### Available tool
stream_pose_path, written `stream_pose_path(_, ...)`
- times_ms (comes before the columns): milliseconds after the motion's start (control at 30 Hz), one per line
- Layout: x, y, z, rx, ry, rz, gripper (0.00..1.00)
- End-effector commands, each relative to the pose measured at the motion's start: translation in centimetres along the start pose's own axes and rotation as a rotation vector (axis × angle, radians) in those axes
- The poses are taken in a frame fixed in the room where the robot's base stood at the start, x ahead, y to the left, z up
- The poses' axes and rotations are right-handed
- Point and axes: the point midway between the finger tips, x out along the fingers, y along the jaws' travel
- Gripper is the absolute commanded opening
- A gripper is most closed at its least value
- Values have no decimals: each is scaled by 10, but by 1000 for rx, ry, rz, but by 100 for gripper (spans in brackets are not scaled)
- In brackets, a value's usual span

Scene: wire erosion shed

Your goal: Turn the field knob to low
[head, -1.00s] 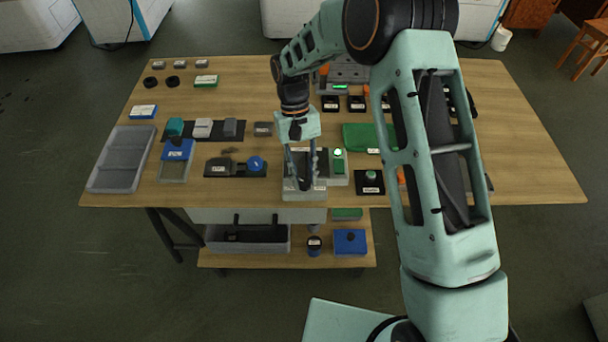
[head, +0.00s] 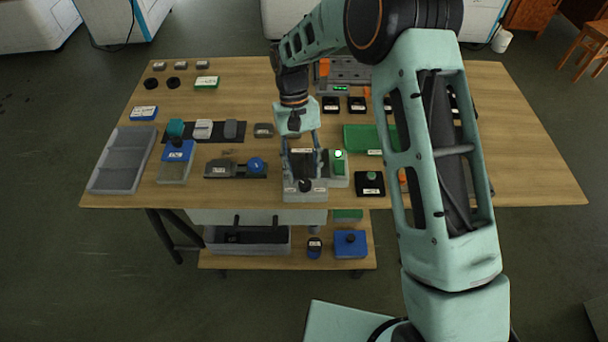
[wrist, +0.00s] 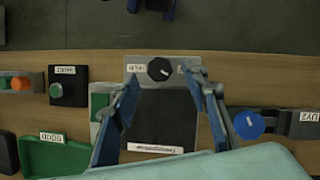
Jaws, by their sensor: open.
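The black round knob (head: 305,185) sits on the front edge of a grey device (head: 290,196), with a small white label on each side. In the wrist view the knob (wrist: 159,69) shows a short white pointer mark slanting toward the lower right. The labels are too small to read surely, and a finger partly covers the right one. My gripper (head: 303,172) is open over the device, with its blue-grey fingers wide apart. In the wrist view the fingertips (wrist: 165,83) lie either side of the knob's near side, apart from it.
A green-lit unit (head: 338,165) stands close on the device's right, and a black box with a green button (head: 370,180) beyond it. A blue knob (head: 256,164) on a grey block is to the left. A grey tray (head: 123,160) lies at the table's left.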

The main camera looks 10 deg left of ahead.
Motion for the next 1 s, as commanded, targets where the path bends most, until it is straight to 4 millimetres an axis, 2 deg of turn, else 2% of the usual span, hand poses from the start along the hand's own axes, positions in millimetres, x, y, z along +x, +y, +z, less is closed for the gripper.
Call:
stream_pose_path(200,-49,0,-1,-1,6,0,42)
stream_pose_path(433,-85,0,-1,-1,3,0,42)
stream_pose_path(600,-95,0,0,-1,2,0,42)
stream_pose_path(1000,-96,0,0,-1,1,0,42)
